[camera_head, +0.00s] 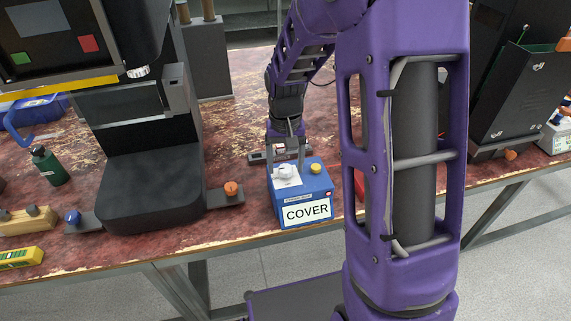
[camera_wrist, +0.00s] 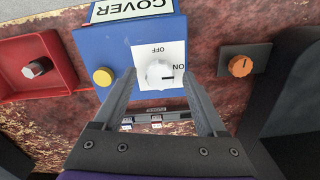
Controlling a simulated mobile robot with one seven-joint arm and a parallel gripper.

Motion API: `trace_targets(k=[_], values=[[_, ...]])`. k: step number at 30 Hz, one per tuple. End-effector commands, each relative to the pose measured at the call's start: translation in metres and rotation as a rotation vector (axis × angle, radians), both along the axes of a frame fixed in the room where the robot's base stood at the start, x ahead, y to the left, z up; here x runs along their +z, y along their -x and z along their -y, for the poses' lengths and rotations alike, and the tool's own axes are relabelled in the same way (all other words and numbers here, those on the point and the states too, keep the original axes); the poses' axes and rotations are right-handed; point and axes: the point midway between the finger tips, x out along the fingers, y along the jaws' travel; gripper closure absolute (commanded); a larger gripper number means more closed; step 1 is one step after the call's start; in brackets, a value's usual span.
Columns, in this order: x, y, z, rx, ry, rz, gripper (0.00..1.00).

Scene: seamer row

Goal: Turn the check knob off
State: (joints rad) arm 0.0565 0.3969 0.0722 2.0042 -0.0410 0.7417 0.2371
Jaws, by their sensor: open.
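A blue box (camera_head: 322,183) marked COVER stands on the worn red bench top. On its top is a white round knob (camera_wrist: 159,74) on a white plate marked OFF and ON; its dark pointer line points toward ON. I cannot read the word "check" anywhere. My gripper (camera_wrist: 160,76) is open, with one finger on each side of the white knob; whether they touch it I cannot tell. In the head view my gripper (camera_head: 288,150) reaches down over the box from behind and partly hides the knob plate.
A yellow button (camera_wrist: 103,77) sits beside the knob plate. A black machine (camera_head: 150,185) stands left of the box.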

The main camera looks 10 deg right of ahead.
Motion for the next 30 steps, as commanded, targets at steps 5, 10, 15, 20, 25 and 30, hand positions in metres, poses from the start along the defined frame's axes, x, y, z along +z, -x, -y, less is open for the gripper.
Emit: trace_targets(k=[5, 10, 15, 20, 25, 30], values=[[-0.0003, 0.0000, 0.0000, 0.000, 0.000, 0.000, 0.26], [-0.0002, 0.0000, 0.0000, 0.000, 0.000, 0.000, 0.47], [0.0000, -0.0001, 0.0000, 0.000, 0.000, 0.000, 0.78], [0.0000, -0.0001, -0.0001, 0.000, 0.000, 0.000, 1.00], [0.0003, -0.0001, 0.0000, 0.005, 0.000, 0.000, 1.00], [0.0008, -0.0001, 0.0001, 0.042, 0.000, 0.000, 1.00]])
